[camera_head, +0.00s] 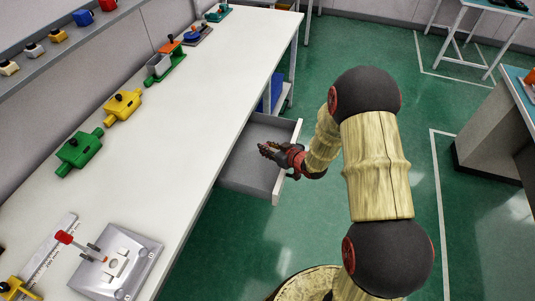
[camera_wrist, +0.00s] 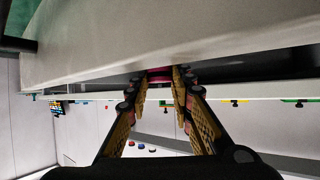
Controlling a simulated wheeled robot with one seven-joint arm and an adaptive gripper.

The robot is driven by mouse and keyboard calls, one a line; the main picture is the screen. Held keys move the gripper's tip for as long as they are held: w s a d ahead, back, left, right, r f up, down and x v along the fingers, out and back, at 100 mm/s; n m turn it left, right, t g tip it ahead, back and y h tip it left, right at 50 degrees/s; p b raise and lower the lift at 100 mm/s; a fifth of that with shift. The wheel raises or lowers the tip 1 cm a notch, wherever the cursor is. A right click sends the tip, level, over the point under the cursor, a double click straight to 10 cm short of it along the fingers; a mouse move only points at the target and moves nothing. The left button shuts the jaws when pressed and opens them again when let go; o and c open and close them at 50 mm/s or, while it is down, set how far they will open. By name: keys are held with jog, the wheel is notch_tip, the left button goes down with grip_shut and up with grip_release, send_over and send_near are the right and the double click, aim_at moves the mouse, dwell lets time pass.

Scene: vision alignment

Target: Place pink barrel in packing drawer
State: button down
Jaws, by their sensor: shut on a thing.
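The packing drawer (camera_head: 243,178) is pulled out from the side of the long white table; it is grey inside and its visible floor is bare. My gripper (camera_head: 264,150) is over the open drawer, its fingers pointing left towards the table. In the wrist view my gripper (camera_wrist: 160,78) is shut on the pink barrel (camera_wrist: 160,72), which shows as a small pink-red piece between the fingertips. Most of the barrel is hidden by the fingers. In the head view I cannot make out the barrel. How high it hangs above the drawer floor is unclear.
The white table (camera_head: 180,135) overhangs the drawer's left side. On it are a green block (camera_head: 80,151), a yellow block (camera_head: 122,106) and a metal plate fixture (camera_head: 115,262). A pale slab (camera_wrist: 180,40) crosses the wrist view close to the fingertips. The green floor (camera_head: 310,235) is open.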

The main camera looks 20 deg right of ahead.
notch_tip(320, 180, down, 4)
jog(key=shift+w+r+b, duration=0.15)
jog(key=shift+r+b, duration=0.1)
jog(key=shift+b, duration=0.45)
